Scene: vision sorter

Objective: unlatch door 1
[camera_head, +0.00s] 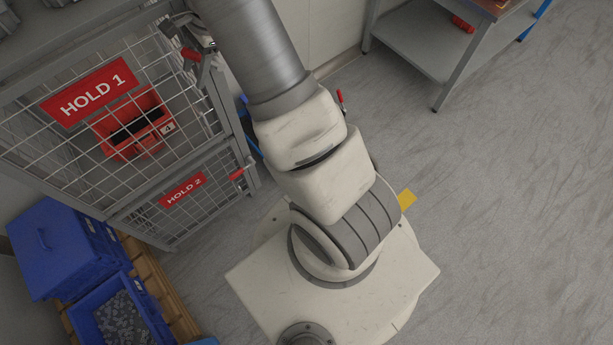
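Door 1 (53,132) is a grey wire-mesh door with a red HOLD 1 sign (91,92). It looks closed. At its upper right edge is a cluster of grey metal parts with red pieces, including a red handle (190,54) that looks like the latch. My arm rises from its base and leaves the picture at the top, close to this cluster. Some of the grey parts beside the latch (204,42) may be my gripper. The view is too small to separate gripper from latch, or to show whether the fingers are open or touching it.
A red bin (131,122) marked 4 sits behind door 1. Below is door 2 with a HOLD 2 sign (184,189) and a red handle (237,174). Blue crates (62,247) stand on a pallet at lower left. A grey bench (425,45) stands at top right. The right floor is clear.

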